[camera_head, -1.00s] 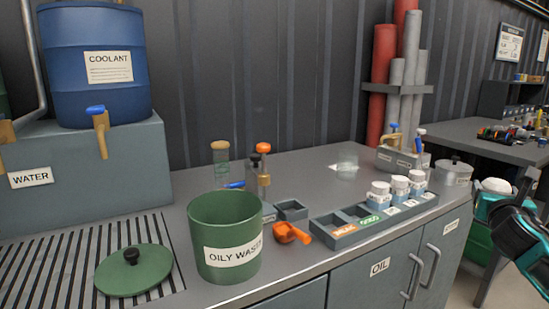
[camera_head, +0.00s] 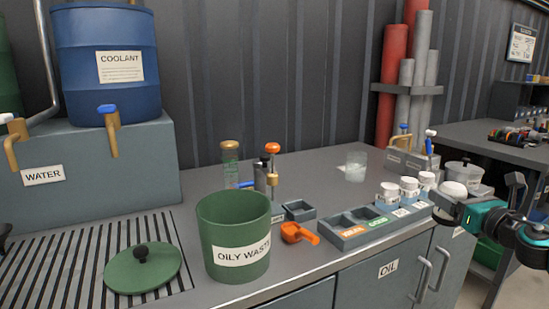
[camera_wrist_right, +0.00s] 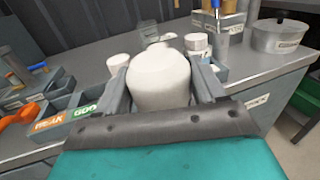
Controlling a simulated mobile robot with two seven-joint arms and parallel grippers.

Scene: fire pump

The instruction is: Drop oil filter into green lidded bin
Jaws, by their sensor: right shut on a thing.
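The white oil filter (camera_wrist_right: 160,78) is held between the two fingers of my right gripper (camera_wrist_right: 163,95) in the right wrist view. In the head view my right gripper (camera_head: 455,203) is at the right, over the front edge of the bench, with the white filter (camera_head: 453,190) at its tip. The green bin (camera_head: 232,240) labelled OILY WASTE stands open near the bench's front edge, well left of the gripper. Its green lid (camera_head: 142,270) with a black knob lies on the slatted drain area left of the bin. My left gripper is not in view.
A divided tray (camera_head: 365,230) with several white-capped jars (camera_head: 409,187) stands between the bin and my right gripper. An orange scoop (camera_head: 298,233) lies right of the bin. A lidded pot (camera_head: 463,172) is at the right.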

